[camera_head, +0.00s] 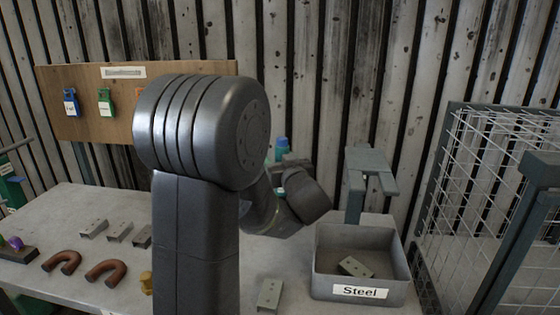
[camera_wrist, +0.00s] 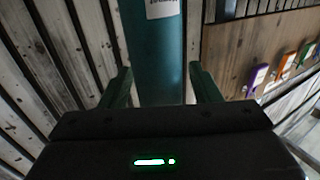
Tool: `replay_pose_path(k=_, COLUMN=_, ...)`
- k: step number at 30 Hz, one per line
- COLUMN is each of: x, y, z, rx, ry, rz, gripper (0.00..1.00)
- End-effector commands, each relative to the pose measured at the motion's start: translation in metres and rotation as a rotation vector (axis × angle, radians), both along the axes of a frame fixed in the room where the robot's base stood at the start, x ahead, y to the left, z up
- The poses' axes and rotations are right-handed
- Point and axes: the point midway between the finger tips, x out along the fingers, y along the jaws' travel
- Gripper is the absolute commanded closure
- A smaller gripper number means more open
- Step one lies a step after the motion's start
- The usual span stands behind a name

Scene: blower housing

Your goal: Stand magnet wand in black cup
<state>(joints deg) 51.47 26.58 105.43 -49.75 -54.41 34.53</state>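In the wrist view, a thick teal cylinder (camera_wrist: 155,60) with a white label at its top stands between the two dark green fingers of my gripper (camera_wrist: 162,88). The fingers lie close along both its sides; I cannot tell whether they press on it. It may be the magnet wand, but its label is not readable. In the head view, a small blue and teal thing (camera_head: 281,147) shows past my arm, near the arm's end. My arm hides much of the bench's middle. I do not see a black cup in either view.
A grey bin labelled Steel (camera_head: 360,292) holds a metal block. A grey forked stand (camera_head: 370,175) is behind it, a wire cage (camera_head: 495,190) at right. Horseshoe magnets (camera_head: 107,272) and metal blocks (camera_head: 93,229) lie on the bench (camera_head: 65,205). A wooden board (camera_head: 75,90) carries coloured tags.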

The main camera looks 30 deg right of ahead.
Motion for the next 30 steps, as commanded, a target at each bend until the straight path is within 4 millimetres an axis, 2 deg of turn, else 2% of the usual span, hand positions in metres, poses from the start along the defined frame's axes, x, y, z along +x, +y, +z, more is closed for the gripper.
replay_pose_path(k=8, x=0.0, y=0.0, z=-0.001, rx=0.001, ry=0.002, rz=0.0, gripper=0.41)
replay_pose_path(k=13, x=-0.013, y=0.002, z=-0.001, rx=-0.001, ry=0.002, rz=-0.003, gripper=0.41)
replay_pose_path(k=24, x=-0.09, y=0.019, z=0.0, rx=0.0, ry=0.001, rz=-0.006, gripper=0.41)
replay_pose_path(k=30, x=-0.119, y=0.027, z=-0.001, rx=0.0, ry=0.001, rz=-0.003, gripper=0.41)
